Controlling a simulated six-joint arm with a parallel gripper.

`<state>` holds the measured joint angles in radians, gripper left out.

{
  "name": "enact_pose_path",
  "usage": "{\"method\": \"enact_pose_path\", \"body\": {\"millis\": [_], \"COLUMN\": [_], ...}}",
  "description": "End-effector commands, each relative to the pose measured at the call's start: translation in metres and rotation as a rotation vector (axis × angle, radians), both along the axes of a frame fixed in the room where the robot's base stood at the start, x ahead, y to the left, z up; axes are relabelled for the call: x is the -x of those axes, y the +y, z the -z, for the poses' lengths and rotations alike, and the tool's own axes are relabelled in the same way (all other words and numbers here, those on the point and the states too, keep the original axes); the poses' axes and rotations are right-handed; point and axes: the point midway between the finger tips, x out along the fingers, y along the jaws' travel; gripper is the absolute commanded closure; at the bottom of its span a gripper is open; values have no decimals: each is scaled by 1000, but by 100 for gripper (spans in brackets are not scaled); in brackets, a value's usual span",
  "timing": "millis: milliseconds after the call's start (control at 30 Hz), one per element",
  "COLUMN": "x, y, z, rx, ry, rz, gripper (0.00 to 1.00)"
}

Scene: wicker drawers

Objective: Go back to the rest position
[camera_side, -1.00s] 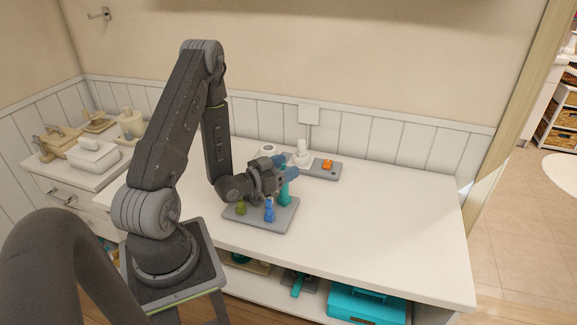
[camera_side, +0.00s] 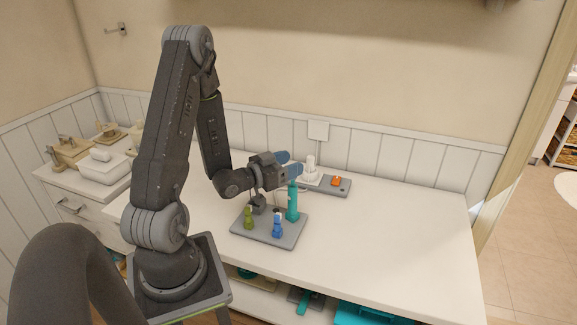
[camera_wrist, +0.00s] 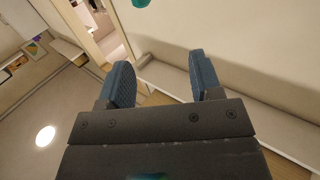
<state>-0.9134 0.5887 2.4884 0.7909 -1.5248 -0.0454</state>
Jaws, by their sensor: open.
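My gripper (camera_side: 290,165) has blue fingers and points right, above the grey tray (camera_side: 262,232) on the white table. It also shows in the wrist view (camera_wrist: 163,82), with its fingers apart and nothing between them. The fingers are near the top of a teal upright object (camera_side: 292,204) on the tray; I cannot tell whether they touch it. A green figure (camera_side: 249,217) and a blue figure (camera_side: 277,225) stand on the same tray.
A grey plate with an orange item (camera_side: 336,181) and a white upright item (camera_side: 310,168) lie by the back wall. The table's right part (camera_side: 400,235) is clear. Teal items (camera_side: 370,315) sit on the shelf below. A white cabinet (camera_side: 75,200) stands at left.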

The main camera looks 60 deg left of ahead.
Motion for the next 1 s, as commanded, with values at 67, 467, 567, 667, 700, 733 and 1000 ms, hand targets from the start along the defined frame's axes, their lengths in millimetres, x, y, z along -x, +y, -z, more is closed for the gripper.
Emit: {"method": "enact_pose_path", "body": {"millis": [67,467,567,667,700,733,1000], "x": [0,-35,-41,-40,-38,-36,9], "y": [0,-20,-32,-47,-54,-60,-126], "z": [0,-23,-37,-53,-60,-65,-108], "rx": [0,-133,-163,-172,-171,-168,-80], "ry": [0,261,367,463,499,525,755], "rz": [0,-21,-50,-78,-88,-93,-91], "gripper": [41,41,41,41,41,41,41]}}
